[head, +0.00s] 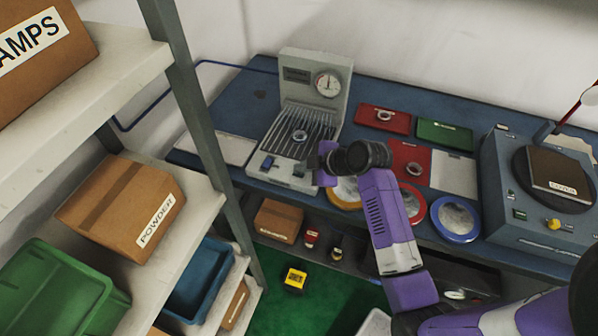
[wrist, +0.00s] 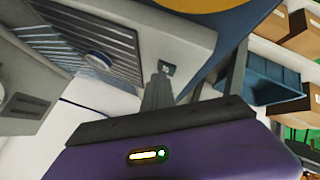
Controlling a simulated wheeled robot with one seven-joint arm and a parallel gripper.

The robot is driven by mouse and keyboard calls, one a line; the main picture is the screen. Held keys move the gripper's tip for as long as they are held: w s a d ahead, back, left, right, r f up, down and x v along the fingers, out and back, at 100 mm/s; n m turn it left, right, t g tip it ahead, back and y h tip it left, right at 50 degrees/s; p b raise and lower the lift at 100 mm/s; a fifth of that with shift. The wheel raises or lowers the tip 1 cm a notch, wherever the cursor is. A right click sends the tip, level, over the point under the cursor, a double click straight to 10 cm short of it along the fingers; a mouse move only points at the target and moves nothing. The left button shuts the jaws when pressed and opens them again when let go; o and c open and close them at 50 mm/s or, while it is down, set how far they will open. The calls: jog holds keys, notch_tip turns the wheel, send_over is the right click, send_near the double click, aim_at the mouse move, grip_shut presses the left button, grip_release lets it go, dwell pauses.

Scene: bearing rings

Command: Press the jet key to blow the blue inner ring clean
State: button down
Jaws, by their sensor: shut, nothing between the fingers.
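The grey jet stand (head: 315,82) has a gauge on its back panel and a grooved bed. A small bluish ring (head: 299,136) lies on the bed; it also shows in the wrist view (wrist: 100,62). A blue key (head: 267,163) sits at the left of the stand's front ledge, and a small dark fitting (head: 299,170) sits to its right. My gripper (wrist: 158,88) is shut and empty. Its fingertips appear over the front ledge, close by a small dark square fitting (wrist: 165,70); I cannot tell if they touch anything. In the head view my wrist hides the fingers.
Red trays (head: 383,118), a green tray (head: 445,135) and round dishes (head: 456,219) lie right of the stand on the blue bench. A turntable machine (head: 520,205) stands at the far right. Shelves with boxes (head: 125,208) and bins stand at left.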

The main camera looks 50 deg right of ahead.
aim_at(302, 174)
jog(key=shift+r+p, duration=0.65)
jog(key=shift+r, duration=0.1)
notch_tip(302, 174, up, 5)
jog(key=p, duration=0.4)
dwell(1.0)
